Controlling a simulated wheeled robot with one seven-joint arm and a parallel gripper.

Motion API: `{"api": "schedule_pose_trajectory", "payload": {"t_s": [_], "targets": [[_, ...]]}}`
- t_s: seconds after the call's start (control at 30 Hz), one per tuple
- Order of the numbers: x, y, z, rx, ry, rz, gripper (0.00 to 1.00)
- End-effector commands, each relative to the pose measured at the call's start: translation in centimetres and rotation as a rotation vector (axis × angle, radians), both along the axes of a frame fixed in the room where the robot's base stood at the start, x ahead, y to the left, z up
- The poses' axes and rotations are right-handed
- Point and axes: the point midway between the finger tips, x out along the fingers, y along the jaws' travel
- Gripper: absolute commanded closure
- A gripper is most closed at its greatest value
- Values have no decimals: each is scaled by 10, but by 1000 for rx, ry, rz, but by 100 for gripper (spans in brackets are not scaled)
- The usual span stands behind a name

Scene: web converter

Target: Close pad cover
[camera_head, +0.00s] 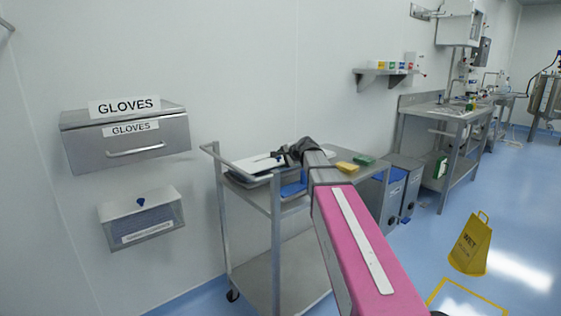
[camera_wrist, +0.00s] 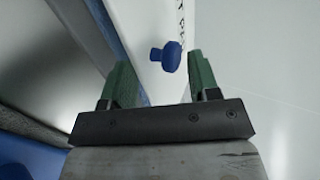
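The pad cover (camera_head: 257,164) is a pale panel with dark marks at the left end of the steel cart's top. Its blue knob (camera_wrist: 168,56) stands out from the white panel (camera_wrist: 150,82) in the wrist view. My gripper (camera_head: 297,150) is at the cover's right end in the head view. In the wrist view my gripper (camera_wrist: 160,78) has its two green fingers wide apart and nothing between them. The knob lies ahead of the fingertips, nearer the right one, with no clear contact. The cover's exact tilt is hard to tell, and my gripper hides part of it.
The steel cart (camera_head: 246,197) has a raised rail at its left. A blue item (camera_head: 293,189) lies below my gripper. A yellow block (camera_head: 347,168) and a green block (camera_head: 364,159) lie to the right. Glove dispensers (camera_head: 125,138) hang on the wall. Bins (camera_head: 391,190) stand right of the cart.

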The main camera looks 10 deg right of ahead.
Motion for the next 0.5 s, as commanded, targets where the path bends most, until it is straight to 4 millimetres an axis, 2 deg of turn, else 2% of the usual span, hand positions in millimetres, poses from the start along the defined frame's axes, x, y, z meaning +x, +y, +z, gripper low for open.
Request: {"api": "schedule_pose_trajectory", "payload": {"t_s": [0.03,0.2,0.5], "targets": [[-10,-5,5,0,-1,-1,45],[-34,-21,22,0,0,-1,45],[-60,-40,42,0,1,1,45]]}}
